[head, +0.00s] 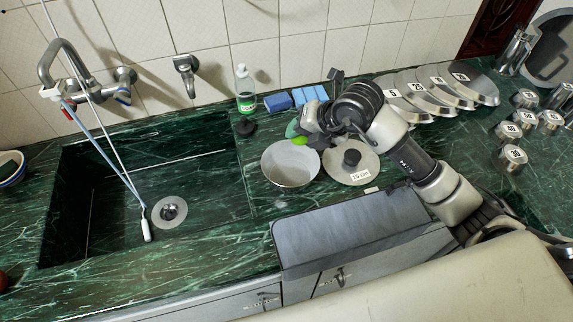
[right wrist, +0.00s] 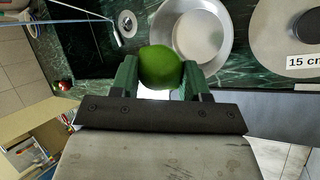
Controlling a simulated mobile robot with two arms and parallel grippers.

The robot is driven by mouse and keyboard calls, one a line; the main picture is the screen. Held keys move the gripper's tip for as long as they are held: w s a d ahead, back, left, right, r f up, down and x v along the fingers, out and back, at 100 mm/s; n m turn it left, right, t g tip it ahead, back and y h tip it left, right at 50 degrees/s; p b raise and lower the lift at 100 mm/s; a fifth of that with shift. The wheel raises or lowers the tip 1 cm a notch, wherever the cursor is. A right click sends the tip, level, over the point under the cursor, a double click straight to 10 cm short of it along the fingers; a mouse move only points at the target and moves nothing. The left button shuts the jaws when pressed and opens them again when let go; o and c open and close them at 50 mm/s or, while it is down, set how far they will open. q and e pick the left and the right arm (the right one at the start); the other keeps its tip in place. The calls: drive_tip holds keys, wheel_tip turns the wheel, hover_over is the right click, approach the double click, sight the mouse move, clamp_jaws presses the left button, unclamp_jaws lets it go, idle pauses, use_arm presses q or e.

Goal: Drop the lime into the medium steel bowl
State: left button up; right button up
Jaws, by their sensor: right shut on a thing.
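The lime (right wrist: 160,67) is green and round, held between the two fingers of my right gripper (right wrist: 160,82) in the right wrist view. In the head view the lime (head: 299,141) shows as a small bright green patch at the tip of my right gripper (head: 303,132), over the back right rim of a steel bowl (head: 288,165). The bowl is round, shallow and looks empty; it also shows in the right wrist view (right wrist: 197,35), behind the lime. Whether it is the medium one I cannot tell. My left gripper is not in view.
A lid marked 15 cm (head: 350,162) lies right of the bowl. A sink (head: 165,175) with a faucet is at left. A green bottle (head: 244,90) and blue sponges (head: 277,102) stand behind. More lids (head: 405,97) and numbered weights (head: 510,160) are at right.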

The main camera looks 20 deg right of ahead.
drive_tip(key=shift+w+a+r+n, duration=0.15)
drive_tip(key=shift+w+r+n, duration=0.15)
drive_tip(key=shift+n, duration=0.1)
drive_tip(key=shift+f, duration=0.35)
use_arm(q)
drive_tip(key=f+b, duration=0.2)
drive_tip(key=b, duration=0.1)
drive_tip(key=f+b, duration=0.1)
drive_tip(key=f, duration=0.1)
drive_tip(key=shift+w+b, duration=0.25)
drive_tip(key=shift+b, duration=0.05)
use_arm(e)
wheel_tip(320, 180, down, 5)
drive_tip(key=shift+f, duration=0.2)
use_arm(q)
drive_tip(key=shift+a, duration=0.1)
use_arm(e)
drive_tip(key=o, duration=1)
drive_tip(key=shift+r, duration=0.1)
